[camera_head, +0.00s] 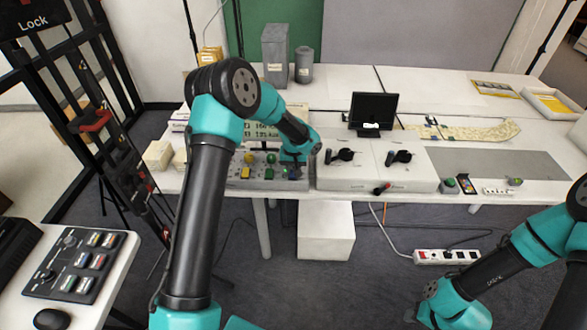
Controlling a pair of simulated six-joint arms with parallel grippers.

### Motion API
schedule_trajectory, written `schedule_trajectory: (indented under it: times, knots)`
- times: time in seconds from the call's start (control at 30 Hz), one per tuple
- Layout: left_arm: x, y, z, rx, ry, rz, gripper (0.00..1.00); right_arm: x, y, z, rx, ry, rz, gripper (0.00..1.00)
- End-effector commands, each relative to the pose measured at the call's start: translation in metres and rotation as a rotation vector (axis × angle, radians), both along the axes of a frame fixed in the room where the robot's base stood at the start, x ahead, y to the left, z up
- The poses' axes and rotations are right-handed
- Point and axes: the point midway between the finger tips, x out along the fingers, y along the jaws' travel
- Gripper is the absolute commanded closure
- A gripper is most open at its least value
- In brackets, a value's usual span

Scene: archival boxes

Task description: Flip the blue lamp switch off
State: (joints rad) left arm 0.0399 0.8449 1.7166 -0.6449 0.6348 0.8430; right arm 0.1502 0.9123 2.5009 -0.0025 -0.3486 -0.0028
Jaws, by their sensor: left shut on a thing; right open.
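A control panel (236,182) lies on the table's front part, with yellow (249,158) and green (271,158) lamps above yellow (246,172) and green (269,173) switches. My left gripper (291,174) is down at the panel's right end, to the right of the green switch. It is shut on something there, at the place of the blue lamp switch. The blue switch and its lamp are hidden behind my gripper and wrist, so the switch's position cannot be seen. My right gripper (416,314) is low at the bottom right, open, small and partly cut off, away from the table.
A white box with two black knobs (345,154) stands right of the panel, close to my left wrist. A small black monitor (374,112) and grey containers (275,54) stand behind. A power strip (446,257) lies on the floor. A side table holds another button panel (80,264).

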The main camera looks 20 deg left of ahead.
Motion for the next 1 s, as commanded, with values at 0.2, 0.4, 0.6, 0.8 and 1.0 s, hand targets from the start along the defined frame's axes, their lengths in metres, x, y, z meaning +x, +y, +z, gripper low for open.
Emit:
schedule_trajectory:
  times: [0.2,0.4,0.6,0.8,1.0]
  knots:
    - [-0.0013,0.0020,0.0013,0.026,-0.066,0.000,0.96,0.0000,0.0000,0.0000,0.000,0.000,0.000,0.57]
    - [-0.0014,0.0027,0.0024,0.045,-0.117,0.002,0.96,0.0000,0.0000,0.0000,0.000,0.000,0.000,0.57]
    - [-0.0020,0.0033,0.0032,0.061,-0.158,0.003,0.96,0.0000,0.0000,0.0000,0.000,0.000,0.000,0.57]
    - [-0.0023,0.0038,0.0037,0.076,-0.195,0.004,0.96,0.0000,0.0000,0.0000,0.000,0.000,0.000,0.57]
    - [-0.0033,0.0032,0.0044,0.087,-0.228,0.005,0.96,0.0000,0.0000,0.0000,0.000,0.000,0.000,0.57]
